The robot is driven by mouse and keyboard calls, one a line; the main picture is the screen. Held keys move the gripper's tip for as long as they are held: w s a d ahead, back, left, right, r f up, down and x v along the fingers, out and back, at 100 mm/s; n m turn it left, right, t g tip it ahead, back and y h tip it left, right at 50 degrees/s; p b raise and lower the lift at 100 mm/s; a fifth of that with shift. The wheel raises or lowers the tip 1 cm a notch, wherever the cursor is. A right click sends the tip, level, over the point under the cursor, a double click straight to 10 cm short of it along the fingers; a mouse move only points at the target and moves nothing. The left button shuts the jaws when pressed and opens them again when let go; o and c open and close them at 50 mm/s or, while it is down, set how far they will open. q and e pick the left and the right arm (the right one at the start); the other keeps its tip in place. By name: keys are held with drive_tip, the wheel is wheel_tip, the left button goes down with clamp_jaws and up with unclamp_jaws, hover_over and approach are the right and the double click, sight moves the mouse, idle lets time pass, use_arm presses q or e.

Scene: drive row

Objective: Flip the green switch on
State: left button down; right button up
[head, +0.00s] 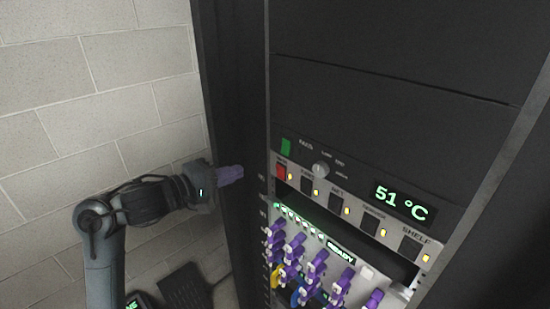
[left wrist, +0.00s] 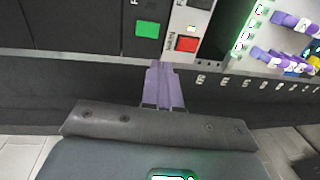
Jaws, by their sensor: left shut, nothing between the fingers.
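The green switch (head: 286,146) is on the rack's control panel, at the panel's upper left, above a red switch (head: 281,172). In the left wrist view the green switch (left wrist: 147,30) is ahead of my fingers, slightly to the left, and the red switch (left wrist: 187,44) is slightly to the right. My left gripper (head: 240,172) has purple fingers, shut and empty, in front of the rack's left post and left of the panel. Its fingertips also show in the left wrist view (left wrist: 158,66), apart from the green switch. My right gripper is not in view.
The panel has a round knob (head: 321,169), several dark switches with yellow lights, and a display (head: 403,203) reading 51 °C. Below are several purple-handled drives (head: 292,250). A pale block wall (head: 60,100) stands behind my left arm.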

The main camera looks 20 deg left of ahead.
use_arm(q)
drive_tip(key=shift+r, duration=0.35)
drive_tip(key=p, duration=0.2)
approach(284, 153)
drive_tip(key=x, duration=0.6)
drive_tip(key=shift+w+d+f, duration=0.1)
drive_tip(key=shift+w, duration=0.25)
